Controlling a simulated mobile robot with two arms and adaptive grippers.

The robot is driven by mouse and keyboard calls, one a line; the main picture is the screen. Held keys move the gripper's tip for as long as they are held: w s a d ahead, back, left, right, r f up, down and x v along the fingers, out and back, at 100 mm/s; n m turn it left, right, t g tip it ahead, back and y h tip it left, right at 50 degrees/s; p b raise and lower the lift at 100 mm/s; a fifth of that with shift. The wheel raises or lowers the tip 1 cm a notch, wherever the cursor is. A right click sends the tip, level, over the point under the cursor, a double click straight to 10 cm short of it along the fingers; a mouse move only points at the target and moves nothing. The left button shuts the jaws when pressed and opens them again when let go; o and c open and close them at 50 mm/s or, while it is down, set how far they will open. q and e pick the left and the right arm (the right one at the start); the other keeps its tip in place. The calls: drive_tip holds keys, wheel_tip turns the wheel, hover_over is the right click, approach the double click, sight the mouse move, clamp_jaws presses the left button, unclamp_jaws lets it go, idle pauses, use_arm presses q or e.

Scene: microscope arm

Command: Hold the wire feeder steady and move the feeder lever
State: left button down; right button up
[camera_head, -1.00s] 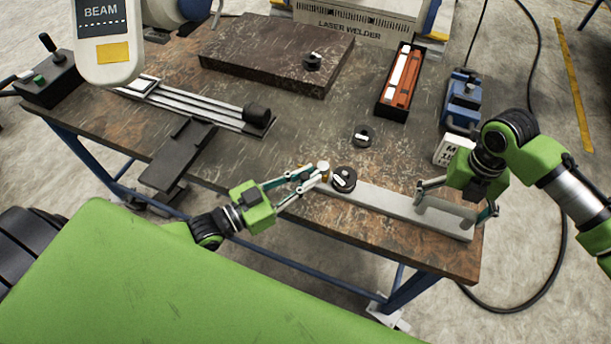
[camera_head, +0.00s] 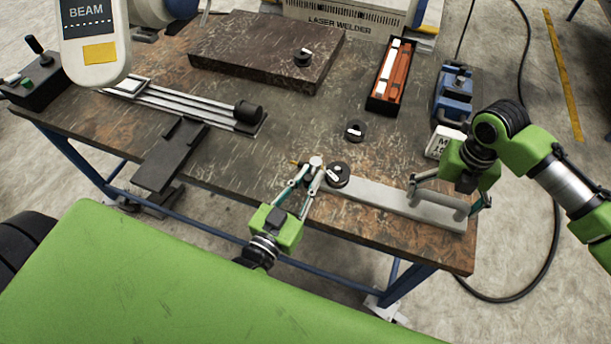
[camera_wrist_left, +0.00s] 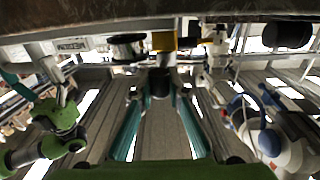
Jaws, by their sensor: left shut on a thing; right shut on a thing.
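The wire feeder (camera_head: 385,203) is a long pale grey bar along the table's front edge, with a dark spool (camera_head: 337,175) at its left end. The feeder lever (camera_head: 315,161), with a pale round top, is left of the spool; a brass-coloured tip points left from it. My left gripper (camera_head: 313,166) reaches up from the front and is shut on the lever. In the left wrist view its fingers converge below the spool (camera_wrist_left: 127,47) and a yellow block (camera_wrist_left: 165,41).
A small dark knob-like part (camera_head: 355,130) lies behind the feeder. A tray of red and white pieces (camera_head: 391,75), a blue device (camera_head: 454,95) and a dark slab (camera_head: 265,50) stand further back. A rail fixture (camera_head: 190,105) is at left. The table middle is mostly clear.

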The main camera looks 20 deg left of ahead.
use_arm(q)
drive_tip(key=shift+w+d+r+n+y, duration=0.1)
drive_tip(key=shift+d+n+y, duration=0.2)
drive_tip(key=shift+y, duration=0.25)
drive_tip(key=shift+d+r+n+y, duration=0.1)
drive_tip(key=shift+d+n+y, duration=0.1)
drive_tip(key=shift+n+y, duration=0.3)
drive_tip(key=shift+d+y, duration=0.1)
drive_tip(key=shift+y, duration=0.15)
drive_tip(key=shift+f, duration=0.1)
drive_tip(key=c, duration=1.9)
unclamp_jaws()
drive_tip(key=shift+f, duration=0.1)
drive_tip(key=shift+s, duration=0.35)
drive_tip(key=s, duration=1.1)
drive_tip(key=shift+s, duration=0.15)
